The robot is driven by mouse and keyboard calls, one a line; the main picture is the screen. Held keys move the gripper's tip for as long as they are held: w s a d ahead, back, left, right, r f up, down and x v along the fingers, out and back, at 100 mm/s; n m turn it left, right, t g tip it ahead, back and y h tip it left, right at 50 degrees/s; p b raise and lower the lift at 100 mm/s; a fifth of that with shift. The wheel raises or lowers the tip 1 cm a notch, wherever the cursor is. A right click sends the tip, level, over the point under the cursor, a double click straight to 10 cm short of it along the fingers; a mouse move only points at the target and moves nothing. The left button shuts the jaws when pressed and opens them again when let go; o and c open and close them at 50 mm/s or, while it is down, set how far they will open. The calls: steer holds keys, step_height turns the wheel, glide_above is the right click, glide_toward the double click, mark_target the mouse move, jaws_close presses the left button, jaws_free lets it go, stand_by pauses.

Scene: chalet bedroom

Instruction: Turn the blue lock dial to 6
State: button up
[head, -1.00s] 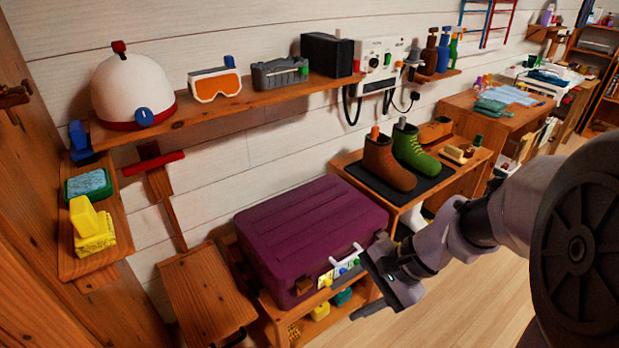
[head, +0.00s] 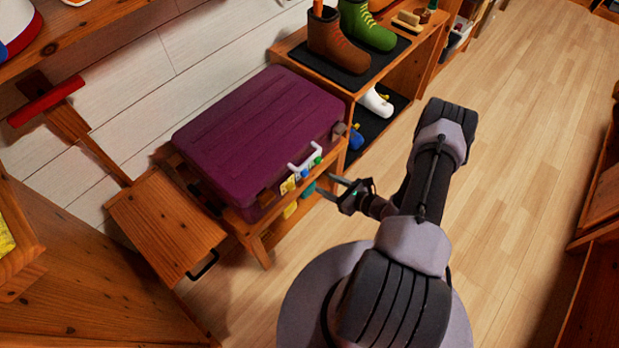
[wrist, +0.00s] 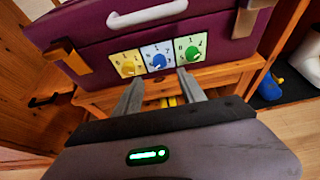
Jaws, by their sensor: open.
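A purple suitcase (head: 255,135) stands on a low wooden bench, its front facing my arm. In the wrist view its front carries three dials on numbered plates: a yellow dial (wrist: 127,67), the blue dial (wrist: 158,61) in the middle and a green dial (wrist: 191,53). The number the blue dial points to is too small to read surely. My gripper (wrist: 159,82) is open and empty, its fingers spread below and in front of the blue dial, apparently not touching it. In the head view my gripper (head: 332,188) is just in front of the dials.
A white handle (wrist: 147,15) sits above the dials, with brown latches (wrist: 66,55) to either side. The bench (head: 262,243) edge runs below the suitcase. A shoe shelf (head: 405,75) stands to the right. The floor (head: 510,150) at right is clear.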

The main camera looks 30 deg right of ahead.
mark_target(307, 175)
steer(key=b+x, duration=0.2)
steer(key=x, duration=0.6)
steer(key=shift+s+f, duration=0.1)
steer(key=shift+w+b, duration=0.3)
steer(key=shift+w, duration=0.05)
jaws_close()
